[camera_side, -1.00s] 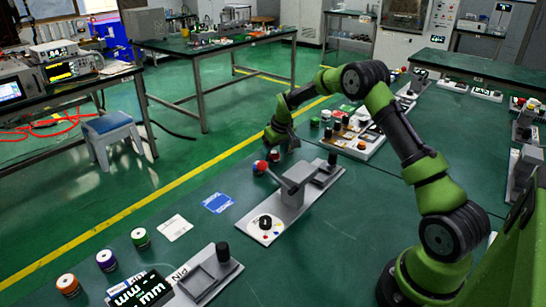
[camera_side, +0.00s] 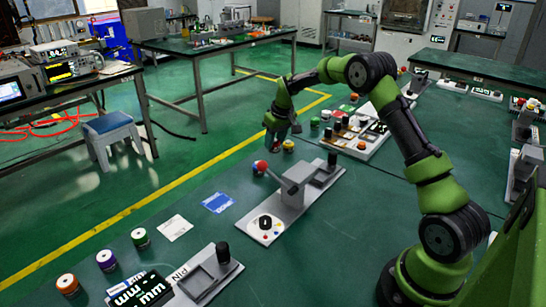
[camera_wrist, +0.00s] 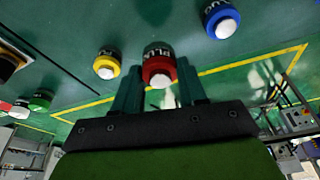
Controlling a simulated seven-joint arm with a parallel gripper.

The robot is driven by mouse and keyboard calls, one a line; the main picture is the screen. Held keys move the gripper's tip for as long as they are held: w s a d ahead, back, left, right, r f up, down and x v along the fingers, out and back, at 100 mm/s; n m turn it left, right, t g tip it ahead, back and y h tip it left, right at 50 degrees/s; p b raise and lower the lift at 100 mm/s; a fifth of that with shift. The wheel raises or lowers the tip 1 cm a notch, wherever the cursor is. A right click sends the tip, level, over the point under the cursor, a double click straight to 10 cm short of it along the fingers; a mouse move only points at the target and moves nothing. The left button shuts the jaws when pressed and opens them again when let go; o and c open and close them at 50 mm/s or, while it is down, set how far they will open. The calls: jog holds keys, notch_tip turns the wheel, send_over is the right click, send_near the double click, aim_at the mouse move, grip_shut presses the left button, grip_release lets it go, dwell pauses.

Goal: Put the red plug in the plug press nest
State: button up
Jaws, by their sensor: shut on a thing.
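The red plug (camera_wrist: 158,72) has a white tip and a dark lettered body; in the wrist view it sits between the two fingers of my gripper (camera_wrist: 160,92), which is shut on it. In the side view my gripper (camera_side: 270,150) is low over the far left part of the green table, where the held plug is too small to make out clearly. A long grey fixture (camera_side: 290,205) with a raised block and a white dial stands nearer the camera. A second grey fixture (camera_side: 205,278) with a square recess lies at the front. I cannot read which is the plug press; its nest is unclear.
A yellow plug (camera_wrist: 107,65) and a blue plug (camera_wrist: 222,20) stand on either side of my gripper. A green plug (camera_wrist: 40,101) is farther left. A crowded tray (camera_side: 362,138) lies right of my gripper. Blue (camera_side: 218,203) and white (camera_side: 174,228) cards lie flat.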

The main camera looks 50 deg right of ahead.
jog(key=r, duration=0.6)
jog(key=shift+s+d+r, duration=0.15)
jog(key=shift+d+r, duration=0.15)
jog(key=shift+d, duration=0.05)
jog(key=s+d+m, duration=0.1)
jog(key=s+m, duration=0.1)
jog(key=s, duration=1)
jog(key=shift+s+a+f+m+h, duration=0.15)
jog(key=shift+s+f+m, duration=0.2)
jog(key=shift+s+f, duration=0.75)
jog(key=shift+s+a+f+m+h, duration=0.1)
jog(key=shift+s+f+m+h, duration=0.3)
jog(key=shift+f, duration=1.3)
jog(key=shift+s+a+f+m+y, duration=0.1)
jog(key=shift+s+f+m, duration=0.15)
jog(key=shift+s+f, duration=0.9)
jog(key=shift+w+f+g, duration=0.2)
jog(key=shift+f+g, duration=0.1)
jog(key=shift+f, duration=0.55)
jog(key=o, duration=1.2)
